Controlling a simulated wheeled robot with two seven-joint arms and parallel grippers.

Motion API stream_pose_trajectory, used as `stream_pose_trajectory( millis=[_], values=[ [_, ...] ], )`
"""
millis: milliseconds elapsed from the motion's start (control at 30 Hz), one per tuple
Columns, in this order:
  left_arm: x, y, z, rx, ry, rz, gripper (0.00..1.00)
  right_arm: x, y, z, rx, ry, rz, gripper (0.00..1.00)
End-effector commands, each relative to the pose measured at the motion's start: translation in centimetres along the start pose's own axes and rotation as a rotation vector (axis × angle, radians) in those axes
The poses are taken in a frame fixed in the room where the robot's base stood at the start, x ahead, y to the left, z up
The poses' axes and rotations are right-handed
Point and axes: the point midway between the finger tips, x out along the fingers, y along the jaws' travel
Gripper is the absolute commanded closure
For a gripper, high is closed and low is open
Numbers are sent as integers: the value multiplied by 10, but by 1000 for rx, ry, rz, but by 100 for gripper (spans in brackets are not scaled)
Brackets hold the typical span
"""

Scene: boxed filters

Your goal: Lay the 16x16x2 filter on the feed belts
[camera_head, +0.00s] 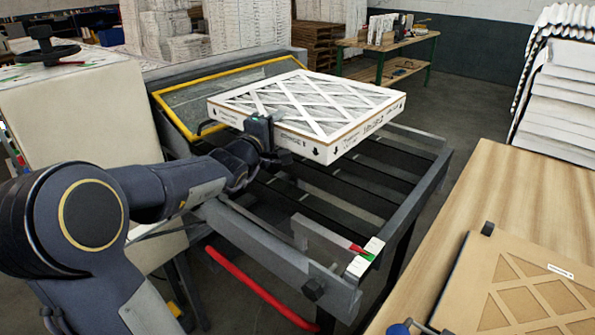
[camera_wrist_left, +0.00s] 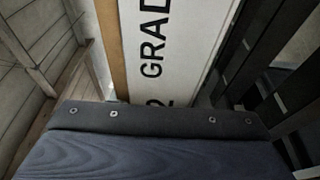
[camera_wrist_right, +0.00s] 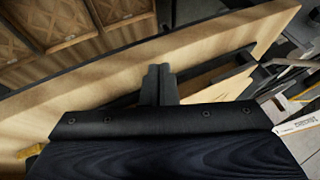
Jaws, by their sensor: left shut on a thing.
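The white filter (camera_head: 308,104) has a cardboard frame with a diagonal lattice over pleats and print on its sides. It is over the far part of the feed belts (camera_head: 332,190), dark parallel strips in a grey frame. I cannot tell if it touches them. My left gripper (camera_head: 263,134) is shut on the filter's near left edge. The filter's printed side (camera_wrist_left: 160,45) fills the middle of the left wrist view. My right gripper (camera_wrist_right: 158,84) shows in the right wrist view with its fingers together and nothing visible between them.
A yellow-edged panel (camera_head: 185,122) stands behind the belts. A wooden table (camera_head: 505,200) at the right carries a brown lattice-faced box (camera_head: 530,290). A red hose or bar (camera_head: 262,290) runs below the belt frame. White stacks (camera_head: 565,90) stand at the far right.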

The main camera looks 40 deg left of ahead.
Motion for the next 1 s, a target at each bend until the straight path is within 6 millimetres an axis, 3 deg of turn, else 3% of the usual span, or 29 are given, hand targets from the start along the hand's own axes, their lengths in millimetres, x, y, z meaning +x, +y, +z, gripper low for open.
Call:
stream_pose_trajectory(
  millis=[200,400,600,833,1000],
  values=[
    [0,-63,-1,-2,2,-8,88,0,0,0,0,0,0,100],
    [0,-105,-1,-1,2,-4,88,0,0,0,0,0,0,100],
    [0,-121,-1,1,2,0,88,0,0,0,0,0,0,100],
    [0,-153,-1,0,1,-2,88,0,0,0,0,0,0,100],
    [0,-157,0,1,1,3,88,0,0,0,0,0,0,100]
  ],
)
